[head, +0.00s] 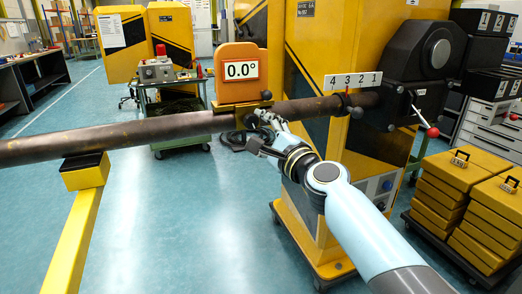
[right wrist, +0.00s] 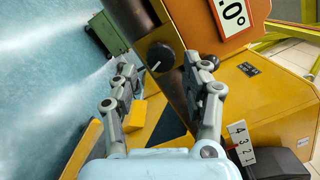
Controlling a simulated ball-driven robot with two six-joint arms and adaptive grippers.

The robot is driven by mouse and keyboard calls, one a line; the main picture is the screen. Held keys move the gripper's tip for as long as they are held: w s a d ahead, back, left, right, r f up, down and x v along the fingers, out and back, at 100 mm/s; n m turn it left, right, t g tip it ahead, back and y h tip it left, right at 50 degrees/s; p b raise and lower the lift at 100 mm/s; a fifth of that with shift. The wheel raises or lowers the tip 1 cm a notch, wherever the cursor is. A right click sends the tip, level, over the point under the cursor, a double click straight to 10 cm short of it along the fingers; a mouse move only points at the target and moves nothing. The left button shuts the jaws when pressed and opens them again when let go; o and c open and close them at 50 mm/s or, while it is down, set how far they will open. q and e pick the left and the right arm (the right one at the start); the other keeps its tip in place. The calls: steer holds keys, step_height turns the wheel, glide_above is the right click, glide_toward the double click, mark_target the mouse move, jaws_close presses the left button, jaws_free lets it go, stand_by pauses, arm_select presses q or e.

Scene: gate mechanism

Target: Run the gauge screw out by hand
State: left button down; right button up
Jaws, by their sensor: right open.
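The orange gauge (head: 240,66) reads 0.0° and sits in a yellow saddle on the long brown pipe (head: 150,131). In the right wrist view, a round black knob (right wrist: 160,55) with a white line, apparently the gauge screw, faces me below the gauge display (right wrist: 232,12). My right gripper (head: 264,122) is at the saddle's front in the head view. In the right wrist view its fingers (right wrist: 160,72) are spread with the knob between and beyond their tips. I cannot tell whether either finger touches it. My left gripper is not in view.
A numbered plate (head: 352,80) stands above a collar with a black ball knob on the pipe. A black housing (head: 420,55) with a red-tipped lever is at the pipe's right end. A yellow stand (head: 86,180) supports the pipe at left. Yellow cases (head: 460,190) are stacked at right.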

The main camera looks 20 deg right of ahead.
mark_target(253, 125)
steer(key=m, duration=0.3)
steer(key=m+b, duration=0.1)
steer(key=shift+a+f+m+t+h, duration=0.2)
steer(key=shift+f+m+t+h, duration=0.1)
steer(key=shift+f+m, duration=0.1)
steer(key=m, duration=0.4)
steer(key=shift+r+m+h, duration=0.3)
steer(key=shift+h, duration=0.1)
steer(key=shift+w+a+b, duration=0.1)
steer(key=shift+w+b, duration=0.35)
steer(key=shift+w, duration=1.3)
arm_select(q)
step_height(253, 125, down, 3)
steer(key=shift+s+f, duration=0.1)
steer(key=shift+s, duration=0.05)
